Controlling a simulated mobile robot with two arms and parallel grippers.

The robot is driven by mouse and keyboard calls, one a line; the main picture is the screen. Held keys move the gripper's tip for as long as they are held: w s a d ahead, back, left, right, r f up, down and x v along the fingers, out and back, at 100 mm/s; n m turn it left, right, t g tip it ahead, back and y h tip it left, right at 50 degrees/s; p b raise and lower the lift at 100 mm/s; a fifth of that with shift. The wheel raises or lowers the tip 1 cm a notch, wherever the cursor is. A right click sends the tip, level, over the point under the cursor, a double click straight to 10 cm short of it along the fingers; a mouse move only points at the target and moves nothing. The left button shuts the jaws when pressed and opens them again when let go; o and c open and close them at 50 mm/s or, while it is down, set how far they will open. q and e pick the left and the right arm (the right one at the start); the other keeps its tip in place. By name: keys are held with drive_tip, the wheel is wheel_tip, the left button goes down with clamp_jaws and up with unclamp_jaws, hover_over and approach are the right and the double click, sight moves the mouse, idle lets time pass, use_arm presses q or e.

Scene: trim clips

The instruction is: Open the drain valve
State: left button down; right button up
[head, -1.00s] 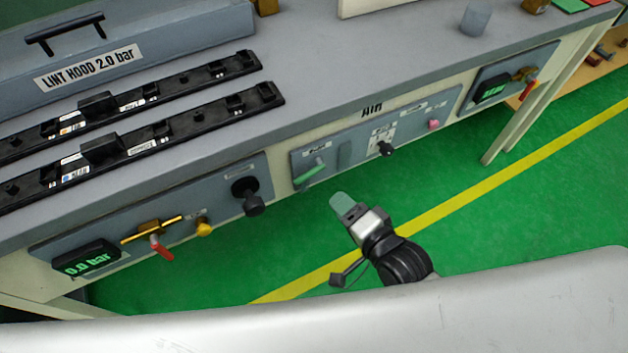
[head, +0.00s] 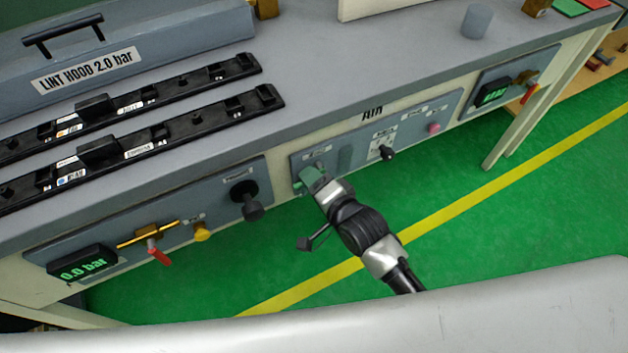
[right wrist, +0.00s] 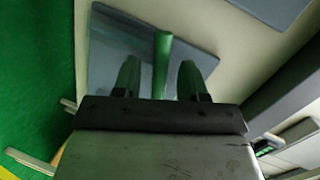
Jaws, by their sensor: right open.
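A green lever (right wrist: 162,58) on the AIR panel stands between the two fingers of my right gripper (right wrist: 159,80) in the right wrist view. The fingers are open, with a gap on each side of the lever. In the head view my right gripper (head: 310,180) is at the left end of the AIR panel (head: 350,150) and mostly hides the lever. The small label above the lever is too blurred to read, so I cannot confirm that it is the drain valve. My left gripper is not in view.
The panel at left carries a 0.0 bar display (head: 83,264), a red-handled valve (head: 158,252), a yellow knob (head: 201,232) and a black knob (head: 248,200). Another black knob (head: 386,153) and a pink knob (head: 434,128) are right of my gripper. The bench top (head: 330,85) overhangs the panels.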

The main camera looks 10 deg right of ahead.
drive_tip(key=shift+c, duration=0.3)
clamp_jaws()
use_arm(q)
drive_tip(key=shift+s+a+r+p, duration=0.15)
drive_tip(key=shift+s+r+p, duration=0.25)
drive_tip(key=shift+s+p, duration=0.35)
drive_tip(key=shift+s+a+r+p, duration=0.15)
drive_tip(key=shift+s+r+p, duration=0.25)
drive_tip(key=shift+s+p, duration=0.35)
use_arm(e)
drive_tip(key=shift+r+m+y, duration=0.25)
drive_tip(key=shift+m, duration=0.45)
drive_tip(key=shift+r+m+y, duration=0.2)
drive_tip(key=shift+m+y, duration=0.05)
drive_tip(key=shift+m, duration=0.45)
